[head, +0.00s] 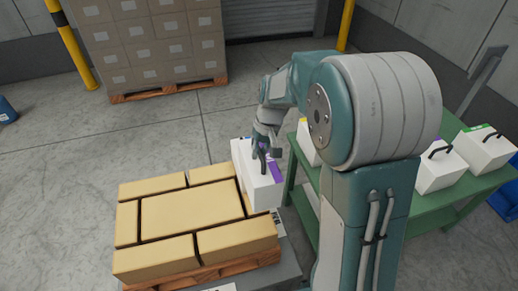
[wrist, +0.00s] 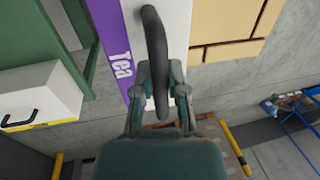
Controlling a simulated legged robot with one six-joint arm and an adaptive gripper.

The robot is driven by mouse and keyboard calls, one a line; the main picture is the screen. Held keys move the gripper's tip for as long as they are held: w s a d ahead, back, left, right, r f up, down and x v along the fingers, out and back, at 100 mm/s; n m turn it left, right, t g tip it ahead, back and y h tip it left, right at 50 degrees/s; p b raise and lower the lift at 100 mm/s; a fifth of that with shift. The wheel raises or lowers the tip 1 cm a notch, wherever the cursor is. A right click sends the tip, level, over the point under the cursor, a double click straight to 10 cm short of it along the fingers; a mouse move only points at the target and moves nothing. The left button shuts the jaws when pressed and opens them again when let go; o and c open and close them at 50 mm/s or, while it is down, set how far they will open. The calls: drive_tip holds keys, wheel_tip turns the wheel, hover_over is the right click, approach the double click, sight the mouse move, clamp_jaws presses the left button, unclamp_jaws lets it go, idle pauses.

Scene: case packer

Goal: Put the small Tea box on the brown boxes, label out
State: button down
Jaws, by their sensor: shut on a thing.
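The Tea box is white with a purple stripe and a black handle; it shows in the head view (head: 265,193) and the wrist view (wrist: 176,20). "Tea" is readable on the purple stripe in the wrist view. My gripper (head: 266,152) is shut on the handle, and both fingers flank it in the wrist view (wrist: 160,88). The box hangs upright at the right edge of the brown boxes (head: 185,213), overlapping their edge in the head view. I cannot tell whether it touches them. The brown boxes form a flat layer on a wooden pallet.
A green table (head: 437,210) at right carries other white handled boxes (head: 484,149), partly hidden behind my arm. A tall stack of cartons (head: 155,45) on a pallet and a yellow post (head: 70,45) stand at the back. The top of the brown boxes is clear.

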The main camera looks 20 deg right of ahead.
sight(268, 162)
drive_tip(key=shift+s+f, duration=0.1)
drive_tip(key=shift+f, duration=8.95)
drive_tip(key=c, duration=0.6)
unclamp_jaws()
drive_tip(key=r, duration=0.4)
drive_tip(key=d+r, duration=0.1)
drive_tip(key=r, duration=0.2)
drive_tip(key=d+r, duration=0.1)
drive_tip(key=r, duration=0.3)
drive_tip(key=shift+r, duration=0.3)
drive_tip(key=shift+r, duration=0.1)
drive_tip(key=s+a+r+t+h, duration=0.1)
drive_tip(key=s+r, duration=0.3)
drive_tip(key=r, duration=0.3)
drive_tip(key=s+a+r+t, duration=0.1)
drive_tip(key=s+r, duration=0.3)
drive_tip(key=r, duration=0.3)
drive_tip(key=s+r+t, duration=0.1)
drive_tip(key=s+r, duration=0.1)
drive_tip(key=s, duration=0.2)
drive_tip(key=s+r+t, duration=0.1)
drive_tip(key=s+r, duration=0.1)
drive_tip(key=s, duration=0.3)
drive_tip(key=s+r+t+h, duration=0.1)
drive_tip(key=s+r, duration=0.1)
drive_tip(key=s, duration=0.3)
drive_tip(key=shift+t, duration=0.3)
